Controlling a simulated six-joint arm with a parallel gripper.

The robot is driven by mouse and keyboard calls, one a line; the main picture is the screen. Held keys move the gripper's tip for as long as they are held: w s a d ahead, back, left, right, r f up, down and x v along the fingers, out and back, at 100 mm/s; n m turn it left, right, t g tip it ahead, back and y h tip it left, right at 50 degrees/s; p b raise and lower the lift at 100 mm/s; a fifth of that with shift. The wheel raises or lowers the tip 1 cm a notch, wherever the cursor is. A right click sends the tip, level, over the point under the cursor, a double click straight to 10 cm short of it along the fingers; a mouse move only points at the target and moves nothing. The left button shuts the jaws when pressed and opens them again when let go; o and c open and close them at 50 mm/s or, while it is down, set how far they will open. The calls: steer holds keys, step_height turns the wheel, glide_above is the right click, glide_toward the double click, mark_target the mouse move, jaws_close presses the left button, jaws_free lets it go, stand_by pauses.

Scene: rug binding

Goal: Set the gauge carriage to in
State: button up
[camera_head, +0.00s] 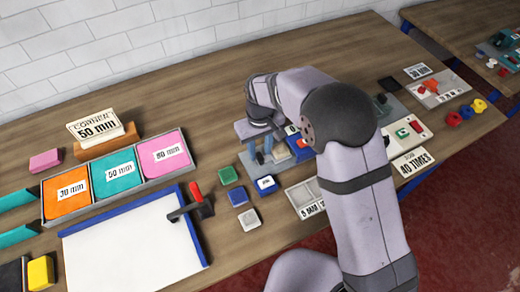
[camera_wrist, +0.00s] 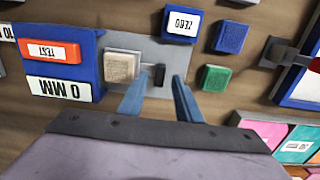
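Contact is not clear. In the head view my gripper (camera_head: 264,155) is over the gauge, and my arm hides part of it.
A blue ZERO button (camera_wrist: 180,23), a blue block (camera_wrist: 230,37) and a green block (camera_wrist: 215,78) lie near the gauge. In the head view a white board (camera_head: 130,245) with a red-handled lever (camera_head: 196,197) and a tray of coloured samples (camera_head: 118,174) stand left.

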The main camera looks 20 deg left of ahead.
mark_target(280, 149)
steer(key=shift+f, duration=0.8)
steer(key=shift+c, duration=0.3)
jaws_close()
steer(key=w+d, duration=0.5)
steer(key=shift+w+r, duration=0.1)
steer(key=shift+o, duration=0.3)
jaws_free()
steer(key=shift+d, duration=0.1)
